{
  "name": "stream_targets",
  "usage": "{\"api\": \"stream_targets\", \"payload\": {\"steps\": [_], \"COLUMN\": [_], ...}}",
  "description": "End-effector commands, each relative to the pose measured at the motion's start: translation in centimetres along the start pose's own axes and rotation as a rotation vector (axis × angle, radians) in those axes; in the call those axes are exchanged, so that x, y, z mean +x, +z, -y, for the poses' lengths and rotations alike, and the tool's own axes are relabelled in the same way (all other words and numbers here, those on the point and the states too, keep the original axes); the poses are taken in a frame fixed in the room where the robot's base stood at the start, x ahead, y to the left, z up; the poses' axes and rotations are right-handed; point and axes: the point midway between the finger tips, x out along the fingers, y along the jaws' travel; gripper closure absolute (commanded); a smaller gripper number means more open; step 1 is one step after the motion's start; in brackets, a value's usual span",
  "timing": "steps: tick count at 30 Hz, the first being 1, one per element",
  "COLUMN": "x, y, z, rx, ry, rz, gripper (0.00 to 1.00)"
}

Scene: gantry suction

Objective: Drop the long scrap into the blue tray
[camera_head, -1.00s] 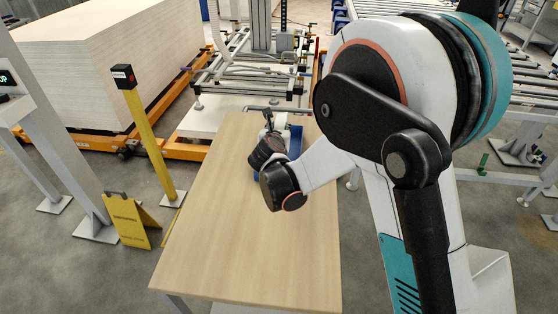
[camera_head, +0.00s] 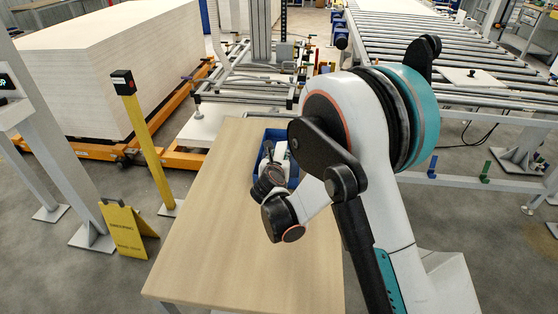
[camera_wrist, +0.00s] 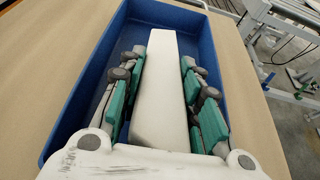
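The long scrap (camera_wrist: 161,85) is a pale, long block, seen lengthwise between my gripper's fingers in the wrist view. My arm partly hides the tray.
The tray stands on a wooden table (camera_head: 220,230), whose left and front parts are bare. A yellow post (camera_head: 145,140) and a yellow floor sign (camera_head: 128,230) stand left of the table. A gantry frame is behind, with a roller conveyor (camera_head: 430,60) at the back right.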

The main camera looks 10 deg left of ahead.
Motion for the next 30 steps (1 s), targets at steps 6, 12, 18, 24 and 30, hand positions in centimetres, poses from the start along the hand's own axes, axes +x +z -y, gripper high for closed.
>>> {"api": "stream_targets", "payload": {"steps": [6, 12, 18, 24, 30], "x": [0.2, 0.1, -1.5, -5.5, -9.3], "y": [-0.6, -0.4, -0.2, 0.0, 0.0], "z": [0.1, 0.1, 0.0, -0.1, 0.0], "rx": [0.009, 0.007, 0.005, 0.004, 0.004], "ry": [-0.004, -0.003, -0.002, 0.0, 0.0], "rz": [-0.009, -0.007, -0.007, -0.006, -0.005], "gripper": [0.48, 0.48, 0.48, 0.48, 0.48]}}
